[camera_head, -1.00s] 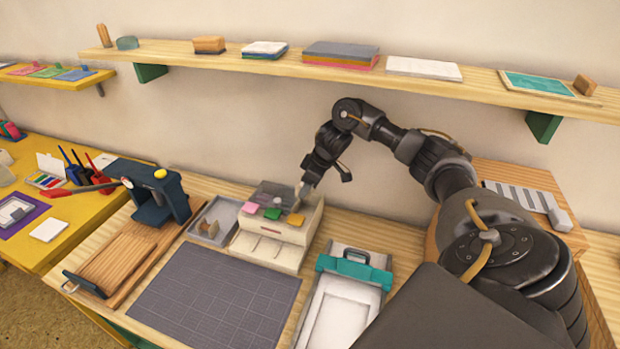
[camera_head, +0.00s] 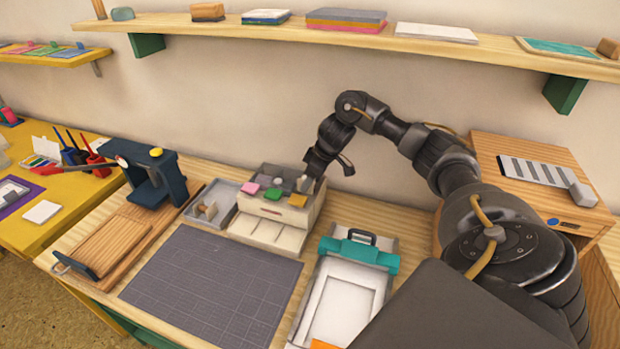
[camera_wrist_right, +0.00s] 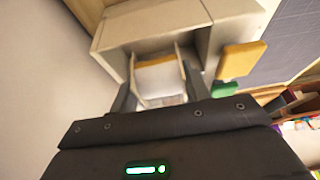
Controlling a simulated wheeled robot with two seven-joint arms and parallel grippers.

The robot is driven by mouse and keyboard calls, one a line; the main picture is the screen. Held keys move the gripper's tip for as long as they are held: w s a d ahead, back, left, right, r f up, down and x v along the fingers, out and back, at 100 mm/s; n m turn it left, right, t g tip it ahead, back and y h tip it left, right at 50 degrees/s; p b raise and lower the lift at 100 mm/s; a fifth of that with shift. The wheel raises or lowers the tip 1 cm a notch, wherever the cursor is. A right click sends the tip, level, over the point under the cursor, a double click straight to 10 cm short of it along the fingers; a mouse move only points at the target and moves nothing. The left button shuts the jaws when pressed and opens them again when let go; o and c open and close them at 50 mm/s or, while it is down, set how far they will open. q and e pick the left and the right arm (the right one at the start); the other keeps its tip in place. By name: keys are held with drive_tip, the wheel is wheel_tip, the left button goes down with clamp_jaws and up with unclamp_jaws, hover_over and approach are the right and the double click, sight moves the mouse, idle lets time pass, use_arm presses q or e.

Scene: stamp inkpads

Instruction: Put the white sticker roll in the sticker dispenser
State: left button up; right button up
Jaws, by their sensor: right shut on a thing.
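The sticker dispenser (camera_head: 268,233) is a cream box at the back middle of the table, with pink, green and orange tabs along its upper front. It also shows in the wrist view (camera_wrist_right: 155,25). My right gripper (camera_head: 305,184) is at the dispenser's back right corner. In the wrist view its two fingers (camera_wrist_right: 160,94) are shut around a whitish piece, seemingly the white sticker roll (camera_wrist_right: 160,78), at a walled slot beside the orange tab (camera_wrist_right: 242,58). I cannot tell whether the roll rests on the slot's floor. My left gripper is not in view.
A dark grid mat (camera_head: 215,285) lies in front of the dispenser, and a small grey tray (camera_head: 210,205) stands left of it. A teal-clamped white board (camera_head: 345,295) lies to the right. A wooden box (camera_head: 540,190) stands behind my right arm. A shelf (camera_head: 350,38) runs above.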

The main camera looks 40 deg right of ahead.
drive_tip(key=shift+f+b, duration=0.4)
drive_tip(key=shift+f, duration=1.5)
drive_tip(key=o, duration=1.1)
drive_tip(key=shift+c, duration=0.2)
wheel_tip(320, 180, up, 9)
drive_tip(key=p, duration=1)
